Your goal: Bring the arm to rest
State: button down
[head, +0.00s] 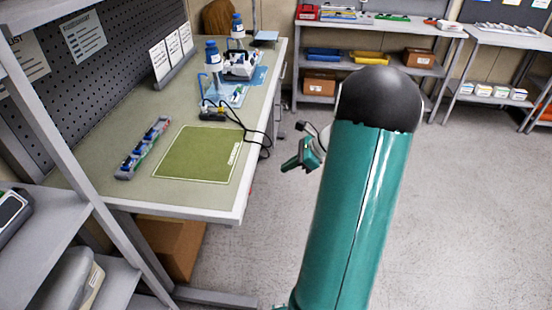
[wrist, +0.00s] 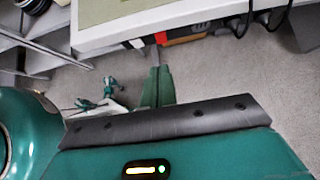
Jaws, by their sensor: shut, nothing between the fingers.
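My gripper (head: 288,166) hangs in the air just right of the workbench's right edge, partly beyond my green arm in the head view. In the wrist view its two green fingers (wrist: 157,86) lie side by side, shut and empty. They point towards the edge of the workbench (wrist: 150,27) and appear apart from it. My thick green arm link with a black rounded end fills the right middle of the head view and hides part of the room behind it.
The workbench (head: 222,196) holds a green mat (head: 200,154), a tray of small blue-topped items (head: 143,148) and devices with bottles (head: 240,64). A black cable (head: 262,133) hangs over its right edge. Grey shelves (head: 82,203) stand at near left. Open floor (head: 455,210) lies right.

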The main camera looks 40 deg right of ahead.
jog(key=a+r+n+g+h, duration=0.1)
jog(key=a+r+n, duration=0.25)
jog(key=a, duration=0.25)
jog(key=a+r+n+g, duration=0.1)
jog(key=a+r+n, duration=0.25)
jog(key=a, duration=0.35)
jog(key=a+r+n+g+h, duration=0.1)
jog(key=a+r+n+g, duration=0.15)
jog(key=a+n, duration=0.3)
jog(key=s+a+r+n+t+h, duration=0.1)
jog(key=s+a+r+n, duration=0.3)
jog(key=a+n, duration=0.4)
jog(key=s+a+r+n+t+h, duration=0.2)
jog(key=s+a+r+n, duration=0.2)
jog(key=s+a+n, duration=0.3)
jog(key=shift+a+n+h, duration=0.4)
jog(key=shift+a+n, duration=0.05)
jog(key=shift+a, duration=0.6)
